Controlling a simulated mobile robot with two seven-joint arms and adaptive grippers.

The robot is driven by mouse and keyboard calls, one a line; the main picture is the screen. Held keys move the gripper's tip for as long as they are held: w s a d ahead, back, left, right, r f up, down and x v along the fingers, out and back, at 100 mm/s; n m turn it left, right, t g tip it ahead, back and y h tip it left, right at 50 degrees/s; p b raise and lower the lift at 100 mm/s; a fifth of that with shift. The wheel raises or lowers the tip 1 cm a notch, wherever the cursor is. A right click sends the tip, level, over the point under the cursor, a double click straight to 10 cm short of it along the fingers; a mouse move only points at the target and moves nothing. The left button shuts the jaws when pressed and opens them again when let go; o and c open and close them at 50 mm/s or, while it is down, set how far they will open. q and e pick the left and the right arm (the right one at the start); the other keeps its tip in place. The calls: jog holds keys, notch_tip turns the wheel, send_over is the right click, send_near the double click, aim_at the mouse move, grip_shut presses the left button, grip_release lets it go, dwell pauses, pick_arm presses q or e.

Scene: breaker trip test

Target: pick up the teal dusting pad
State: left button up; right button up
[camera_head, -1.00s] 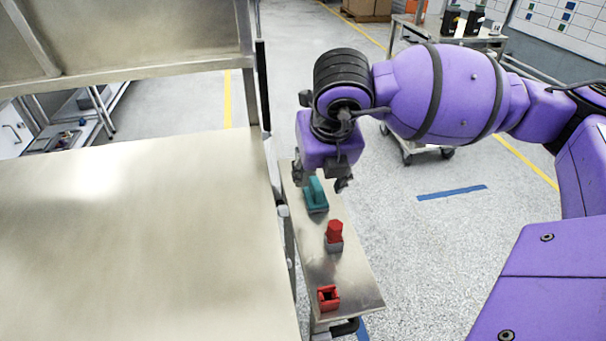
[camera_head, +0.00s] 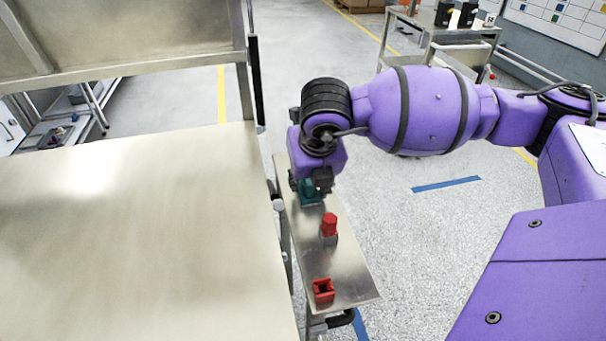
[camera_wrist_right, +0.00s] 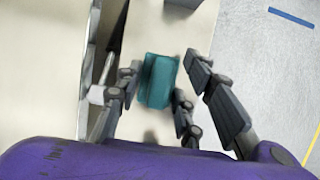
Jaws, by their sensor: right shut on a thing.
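The teal dusting pad (camera_head: 309,197) sits at the far end of a narrow metal side shelf. My right gripper (camera_head: 311,185) is down over it, shut on its upper part. The gripper hides most of the pad in the head view. In the right wrist view the pad (camera_wrist_right: 159,84) shows between the fingers of my right gripper (camera_wrist_right: 163,74). I cannot tell whether the pad still touches the shelf. My left gripper is not in view.
On the same shelf (camera_head: 345,266) stand a red block on a grey base (camera_head: 329,225) and a red open-topped holder (camera_head: 323,290) nearer me. A large metal table (camera_head: 130,240) lies left of the shelf. Open floor is to the right.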

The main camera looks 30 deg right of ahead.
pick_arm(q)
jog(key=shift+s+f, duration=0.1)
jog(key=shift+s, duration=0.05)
